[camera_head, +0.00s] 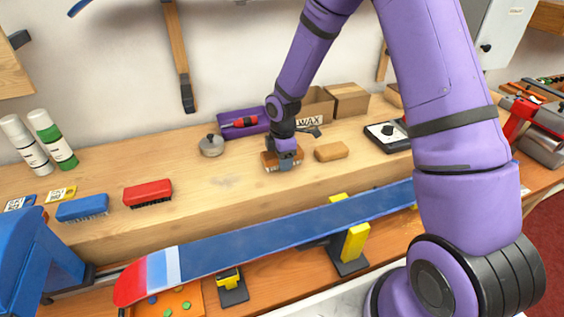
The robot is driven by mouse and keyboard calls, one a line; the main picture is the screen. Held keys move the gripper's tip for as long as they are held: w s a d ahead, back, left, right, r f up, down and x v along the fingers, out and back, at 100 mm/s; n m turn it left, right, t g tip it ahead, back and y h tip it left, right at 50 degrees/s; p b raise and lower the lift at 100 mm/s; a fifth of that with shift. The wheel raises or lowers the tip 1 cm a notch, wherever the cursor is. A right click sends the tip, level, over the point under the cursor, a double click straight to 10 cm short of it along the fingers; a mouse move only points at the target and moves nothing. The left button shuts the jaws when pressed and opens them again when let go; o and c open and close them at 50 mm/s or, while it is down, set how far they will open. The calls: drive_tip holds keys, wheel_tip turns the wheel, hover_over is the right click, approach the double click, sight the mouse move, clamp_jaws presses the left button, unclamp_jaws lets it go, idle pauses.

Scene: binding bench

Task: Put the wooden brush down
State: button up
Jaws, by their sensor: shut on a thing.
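The wooden brush (269,161) is at the middle of the wooden bench (215,190). My gripper (284,160) is above it, pointing down and shut on it. The brush's brown body shows on the left of the fingers, with a paler bristle edge below. It is low over the bench top; whether its bristles touch the surface I cannot tell. My gripper hides part of the brush.
A tan block (331,151) lies close right of the brush. A grey round-lidded pot (211,146), purple case (243,122) and WAX box (313,106) stand behind. Red (147,193) and blue (82,208) brushes lie left.

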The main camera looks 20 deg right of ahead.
drive_tip(key=shift+f, duration=0.75)
